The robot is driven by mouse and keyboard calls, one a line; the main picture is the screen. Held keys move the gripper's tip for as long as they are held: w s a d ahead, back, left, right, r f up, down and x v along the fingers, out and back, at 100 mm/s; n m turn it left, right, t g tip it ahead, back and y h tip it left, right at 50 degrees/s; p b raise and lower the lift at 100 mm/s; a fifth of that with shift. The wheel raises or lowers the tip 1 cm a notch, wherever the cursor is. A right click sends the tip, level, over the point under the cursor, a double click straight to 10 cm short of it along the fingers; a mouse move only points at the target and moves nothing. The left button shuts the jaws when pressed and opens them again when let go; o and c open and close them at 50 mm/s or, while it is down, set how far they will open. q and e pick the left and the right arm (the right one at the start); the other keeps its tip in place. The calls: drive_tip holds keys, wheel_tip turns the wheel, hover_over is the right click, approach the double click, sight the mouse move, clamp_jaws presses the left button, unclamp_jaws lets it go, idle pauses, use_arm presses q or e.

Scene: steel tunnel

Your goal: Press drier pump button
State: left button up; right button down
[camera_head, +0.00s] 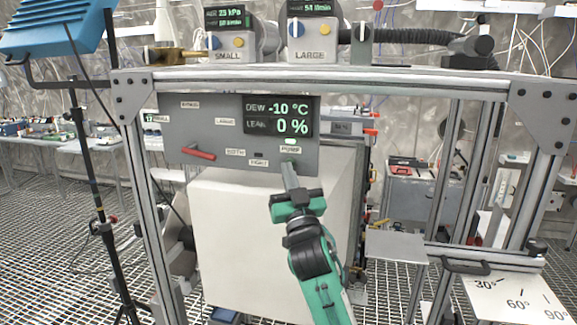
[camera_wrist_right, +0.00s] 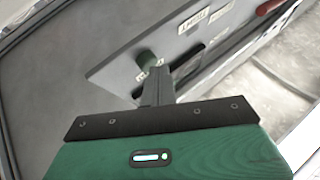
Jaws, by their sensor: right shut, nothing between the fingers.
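The grey drier panel (camera_head: 226,173) hangs in the metal frame and carries a display (camera_head: 278,115) reading DEW -10 °C and LEAK 0 %. Below the display is a small lit green button (camera_head: 290,141) above a label that seems to read PUMP (camera_head: 290,149). My right gripper (camera_head: 288,166) is shut and empty, its fingers pointing up at the panel just below that label. My left gripper is not in view.
A red lever handle (camera_head: 199,153) is on the panel's left part. A white box (camera_head: 240,235) is below the panel. Frame posts (camera_head: 150,210) stand on both sides, with a top beam (camera_head: 330,80) above. SMALL (camera_head: 228,50) and LARGE (camera_head: 312,50) units sit on top.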

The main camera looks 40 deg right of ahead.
drive_tip(key=s+a, duration=0.4)
drive_tip(key=shift+a, duration=0.3)
drive_tip(key=shift+w, duration=0.1)
idle(0.5)
